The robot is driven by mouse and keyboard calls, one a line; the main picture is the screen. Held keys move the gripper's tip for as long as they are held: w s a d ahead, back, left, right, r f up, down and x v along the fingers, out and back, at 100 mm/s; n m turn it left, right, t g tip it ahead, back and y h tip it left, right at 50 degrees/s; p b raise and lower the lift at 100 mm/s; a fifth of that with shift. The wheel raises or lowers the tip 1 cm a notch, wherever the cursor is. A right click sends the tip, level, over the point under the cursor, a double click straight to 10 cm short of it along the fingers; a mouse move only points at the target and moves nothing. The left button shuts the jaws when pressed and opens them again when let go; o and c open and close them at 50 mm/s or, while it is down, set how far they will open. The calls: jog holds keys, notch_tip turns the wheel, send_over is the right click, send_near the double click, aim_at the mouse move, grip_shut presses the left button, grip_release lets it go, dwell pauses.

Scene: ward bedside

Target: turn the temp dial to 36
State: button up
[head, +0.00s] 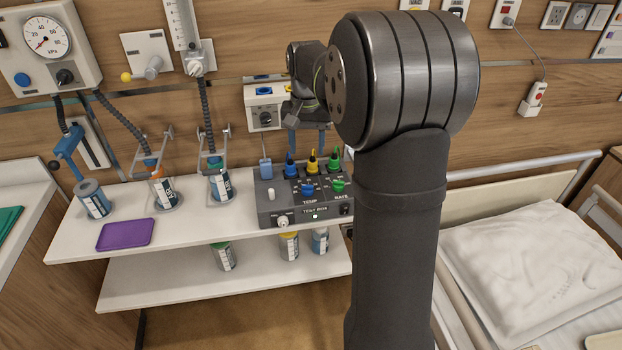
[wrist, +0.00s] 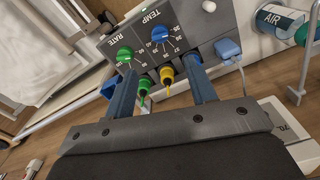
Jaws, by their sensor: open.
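The grey test box (head: 300,212) stands on the white shelf. Its blue temp dial (head: 308,189) is on the top panel, left of the green rate dial (head: 337,186). In the wrist view the box is turned around: the blue temp dial (wrist: 160,35) is beyond the fingertips, and the green rate dial (wrist: 124,55) is to its left. Numbers ring the temp dial, but its exact setting is too small to read surely. My gripper (head: 307,148) is open above the back of the box; its blue fingers (wrist: 163,68) hold nothing and are apart from the temp dial.
Blue, yellow and green plugs (head: 312,161) stand upright along the box's back, close under my fingers. A blue connector (head: 265,168) is at its left. A bed (head: 540,260) is at right.

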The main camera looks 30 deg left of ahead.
aim_at(307, 185)
notch_tip(307, 185, down, 12)
jog(key=shift+f, duration=0.25)
jog(key=c, duration=1)
